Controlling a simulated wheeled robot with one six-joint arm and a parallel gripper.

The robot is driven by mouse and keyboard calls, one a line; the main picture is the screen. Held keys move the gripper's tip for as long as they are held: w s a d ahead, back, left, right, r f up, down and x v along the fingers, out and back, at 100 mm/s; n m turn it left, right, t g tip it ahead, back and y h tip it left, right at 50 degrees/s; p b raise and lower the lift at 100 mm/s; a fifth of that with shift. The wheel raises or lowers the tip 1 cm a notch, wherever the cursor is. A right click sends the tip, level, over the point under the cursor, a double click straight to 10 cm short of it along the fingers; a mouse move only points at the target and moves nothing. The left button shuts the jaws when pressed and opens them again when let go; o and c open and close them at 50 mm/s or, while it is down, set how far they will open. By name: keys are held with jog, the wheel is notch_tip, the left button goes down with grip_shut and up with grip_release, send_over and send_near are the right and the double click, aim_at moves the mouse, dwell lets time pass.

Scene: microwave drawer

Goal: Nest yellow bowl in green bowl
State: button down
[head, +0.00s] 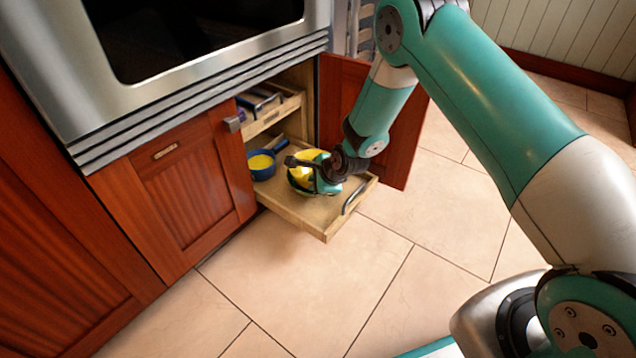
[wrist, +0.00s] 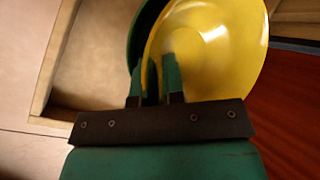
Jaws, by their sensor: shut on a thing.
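The yellow bowl (head: 306,167) is at the open lower drawer, with my gripper (head: 325,172) at its right side. In the wrist view the yellow bowl (wrist: 215,50) is tilted, and my gripper (wrist: 160,75) is shut on its rim. The green bowl (wrist: 140,40) shows as a dark green edge behind and left of the yellow bowl. In the head view a green rim (head: 298,187) shows just below the yellow bowl. The yellow bowl overlaps the green one; how deep it sits is hidden.
The wooden drawer (head: 320,219) is pulled out, with a metal handle (head: 354,198) at its front. A blue pan (head: 262,172) with a yellow inside stands to the left. An open cabinet door (head: 405,140) is at the right. An upper drawer (head: 270,118) is above. Floor in front is clear.

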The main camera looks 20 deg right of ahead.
jog(key=shift+a, duration=0.1)
jog(key=c, duration=1.1)
grip_release()
jog(key=shift+c, duration=0.2)
jog(key=shift+f, duration=0.1)
jog(key=shift+o, duration=0.4)
jog(key=shift+s+f, duration=0.15)
jog(key=shift+s, duration=0.05)
jog(key=shift+o, duration=0.6)
jog(key=shift+r+p, duration=0.45)
jog(key=shift+r, duration=0.05)
jog(key=r+p, duration=0.1)
jog(key=r, duration=0.1)
jog(key=r+p, duration=0.1)
jog(key=p, duration=0.1)
jog(key=shift+w+r, duration=0.2)
jog(key=shift+r, duration=0.15)
jog(key=shift+r+p, duration=1.75)
jog(key=shift+r, duration=0.2)
